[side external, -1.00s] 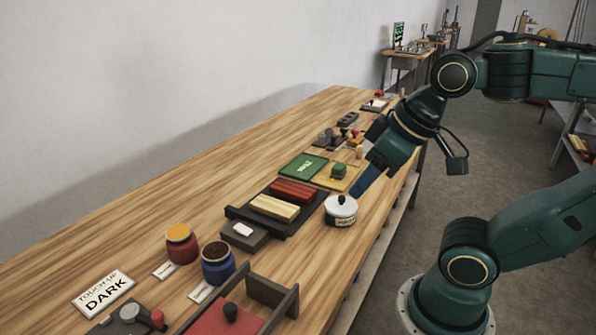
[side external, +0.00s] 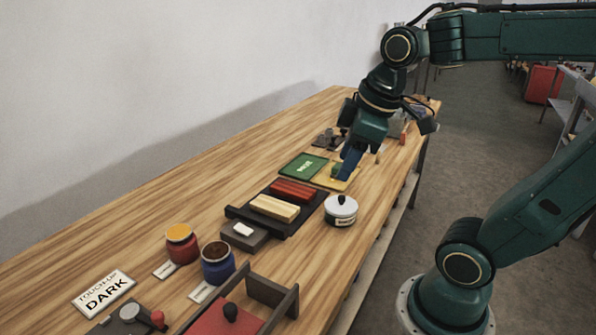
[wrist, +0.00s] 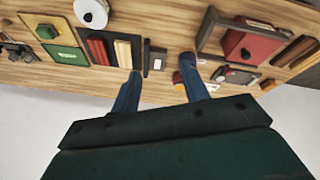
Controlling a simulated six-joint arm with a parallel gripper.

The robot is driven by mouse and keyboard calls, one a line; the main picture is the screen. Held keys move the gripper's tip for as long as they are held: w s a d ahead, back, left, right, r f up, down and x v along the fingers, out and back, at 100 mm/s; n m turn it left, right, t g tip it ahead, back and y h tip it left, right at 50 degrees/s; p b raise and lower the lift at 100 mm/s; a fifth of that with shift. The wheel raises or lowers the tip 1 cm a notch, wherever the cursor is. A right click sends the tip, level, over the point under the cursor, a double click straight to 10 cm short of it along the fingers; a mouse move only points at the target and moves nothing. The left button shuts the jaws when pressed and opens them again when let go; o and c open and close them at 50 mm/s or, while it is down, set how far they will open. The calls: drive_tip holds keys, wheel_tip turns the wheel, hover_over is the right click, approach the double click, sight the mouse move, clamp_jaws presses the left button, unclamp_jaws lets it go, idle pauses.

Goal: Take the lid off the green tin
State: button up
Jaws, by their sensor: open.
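A round tin (side external: 341,216) with a dark label band stands on the bench near its front edge. Its white lid (side external: 341,203) with a black knob sits on top. The lid also shows from above at the top left of the wrist view (wrist: 91,12). My gripper (side external: 347,176) is above the bench, behind the tin in the side view and apart from it. In the wrist view its two blue fingers (wrist: 161,68) are spread with nothing between them, and the lid lies outside them, up and to the left.
A dark tray (side external: 265,222) holds red and cream bars beside the tin. A green card (side external: 304,166) and yellow mat (side external: 345,186) lie behind.

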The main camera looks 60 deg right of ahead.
drive_tip(key=w+d+f+n+g, duration=0.1)
drive_tip(key=w+d+f+n, duration=0.2)
drive_tip(key=d+n, duration=0.2)
drive_tip(key=w+d+f+n+g+y, duration=0.1)
drive_tip(key=w+d+f+n+g, duration=0.1)
drive_tip(key=d, duration=0.9)
drive_tip(key=w+d+f+n+g+y, duration=0.1)
drive_tip(key=w+d+f+n, duration=0.2)
drive_tip(key=d+n, duration=0.4)
drive_tip(key=shift+w+d+f+n, duration=0.3)
drive_tip(key=shift+d+f, duration=0.1)
drive_tip(key=shift+f, duration=0.05)
hover_over(342, 196)
drive_tip(key=shift+d+f, duration=0.2)
drive_tip(key=shift+f, duration=1.95)
drive_tip(key=shift+d+f, duration=0.2)
drive_tip(key=shift+f, duration=1.9)
drive_tip(key=shift+f, duration=0.1)
drive_tip(key=shift+a+f, duration=0.2)
drive_tip(key=shift+f, duration=1.05)
drive_tip(key=shift+a+f, duration=0.2)
drive_tip(key=shift+f, duration=1)
